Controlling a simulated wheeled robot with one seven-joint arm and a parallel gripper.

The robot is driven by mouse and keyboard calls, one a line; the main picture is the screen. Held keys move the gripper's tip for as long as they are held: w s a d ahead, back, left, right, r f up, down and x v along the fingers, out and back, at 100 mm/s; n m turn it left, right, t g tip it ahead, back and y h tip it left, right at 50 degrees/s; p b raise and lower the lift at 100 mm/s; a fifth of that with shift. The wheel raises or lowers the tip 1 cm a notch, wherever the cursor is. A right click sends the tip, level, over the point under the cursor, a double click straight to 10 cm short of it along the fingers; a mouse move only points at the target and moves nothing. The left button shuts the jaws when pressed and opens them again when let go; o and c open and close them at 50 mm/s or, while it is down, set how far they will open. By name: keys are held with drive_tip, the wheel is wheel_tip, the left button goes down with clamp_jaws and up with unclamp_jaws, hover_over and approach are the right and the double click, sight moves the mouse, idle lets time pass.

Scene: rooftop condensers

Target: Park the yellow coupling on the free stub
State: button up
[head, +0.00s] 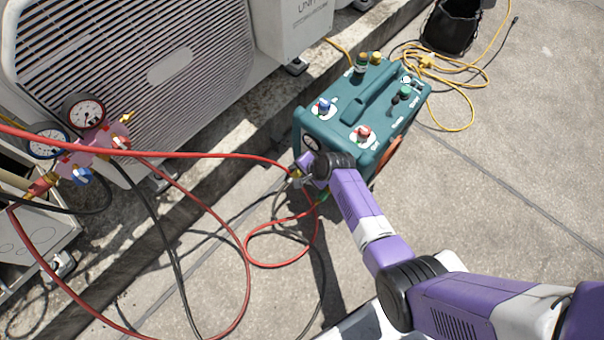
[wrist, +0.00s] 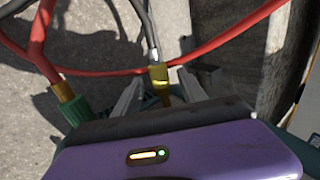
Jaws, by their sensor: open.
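In the wrist view the yellow coupling (wrist: 159,76), on the end of a grey hose, is between the two fingers of my gripper (wrist: 158,88). The fingers are open on either side of it; I cannot tell whether they touch it. Its lower end is hidden behind my wrist housing. In the head view my gripper (head: 298,174) is small and partly hidden by my arm, at the near left side of the teal machine (head: 338,135). A free stub cannot be made out with certainty.
A red hose (head: 247,262) loops across the ground and runs close to my gripper. A green coupling (wrist: 76,111) on a red hose sits left of the fingers. A pink gauge manifold (head: 95,148) stands at left before the condenser (head: 150,70). Open paving lies at right.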

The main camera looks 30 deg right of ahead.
drive_tip(key=shift+c, duration=0.4)
clamp_jaws()
